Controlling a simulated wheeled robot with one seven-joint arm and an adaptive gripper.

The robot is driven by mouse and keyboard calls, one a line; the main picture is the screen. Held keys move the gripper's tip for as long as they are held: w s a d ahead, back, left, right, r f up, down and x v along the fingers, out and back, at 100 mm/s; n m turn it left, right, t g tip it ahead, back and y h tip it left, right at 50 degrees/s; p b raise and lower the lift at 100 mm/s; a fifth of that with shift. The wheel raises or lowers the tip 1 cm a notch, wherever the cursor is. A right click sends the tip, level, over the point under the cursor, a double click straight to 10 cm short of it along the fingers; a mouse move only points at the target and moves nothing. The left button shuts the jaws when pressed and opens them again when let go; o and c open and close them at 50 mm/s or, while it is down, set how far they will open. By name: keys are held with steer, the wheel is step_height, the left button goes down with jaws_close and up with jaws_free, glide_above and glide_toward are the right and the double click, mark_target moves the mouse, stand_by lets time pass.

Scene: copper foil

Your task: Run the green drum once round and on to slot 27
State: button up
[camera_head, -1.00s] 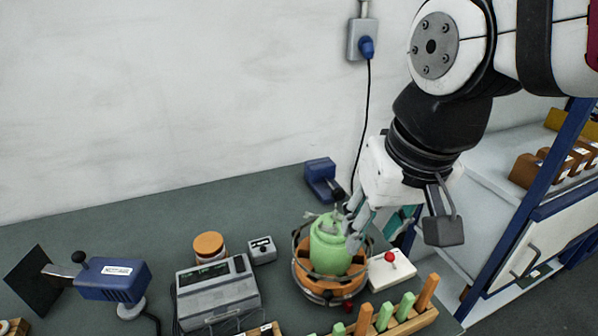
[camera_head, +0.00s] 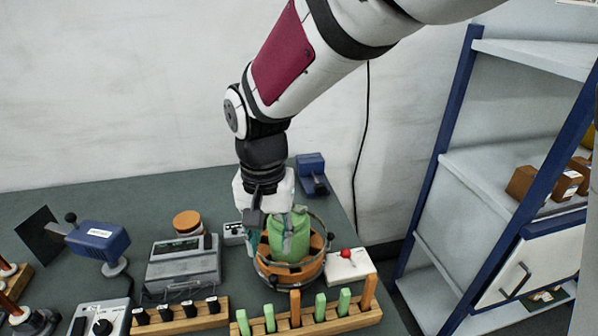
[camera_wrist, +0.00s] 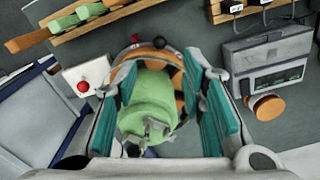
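The green drum (camera_head: 289,238) stands upright in a round orange holder (camera_head: 316,268) ringed by a dark wire frame. In the wrist view, the green drum (camera_wrist: 150,104) has metal fittings on its top. My gripper (camera_head: 272,215) is at the drum's upper left side in the head view. In the wrist view my gripper (camera_wrist: 162,88) has its teal-padded fingers spread, one on each side of the drum. A gap shows between the drum and the right finger; contact on the left cannot be told. No slot number 27 is readable.
A red-knobbed white box (camera_head: 350,264) stands right of the holder. A wooden rack (camera_head: 333,321) with green and orange pegs is in front. A grey instrument (camera_head: 183,264) and an orange-lidded jar (camera_head: 188,223) are at left. A shelf unit (camera_head: 492,165) stands right.

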mark_target(273, 277)
step_height(273, 277, down, 12)
steer(key=shift+f, duration=0.15)
stand_by(0.4)
jaws_close()
